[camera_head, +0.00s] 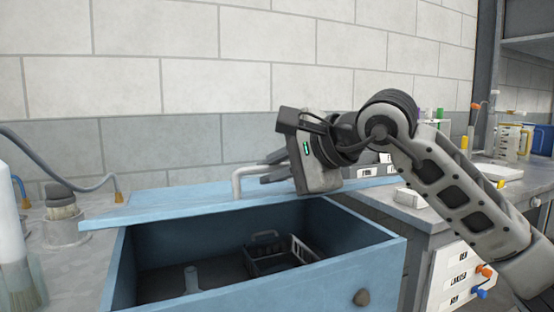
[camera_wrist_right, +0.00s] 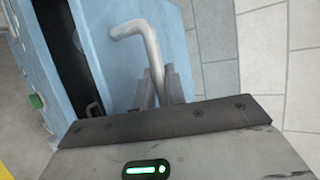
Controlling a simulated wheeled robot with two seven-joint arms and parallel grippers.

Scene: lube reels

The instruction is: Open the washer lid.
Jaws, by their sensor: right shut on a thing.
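The washer is a blue open-topped box (camera_head: 255,285) in the head view. Its blue lid (camera_head: 160,205) is raised and tilted back behind the opening, with the dark inside of the box showing. A pale bent handle (camera_head: 238,180) stands on the lid. My right gripper (camera_head: 268,172) is at the handle, shut on it; the fingers are partly hidden behind the gripper body. In the right wrist view the handle (camera_wrist_right: 150,45) runs down between the fingers (camera_wrist_right: 160,88), and the lid (camera_wrist_right: 108,55) lies beside it. My left gripper is not in view.
Inside the box are a dark basket (camera_head: 283,255) and a short pipe (camera_head: 192,279). A brush (camera_head: 22,280) and a hose (camera_head: 75,188) are at the left. A counter with drawers (camera_head: 460,270) and jugs (camera_head: 512,140) stands right. A tiled wall is close behind.

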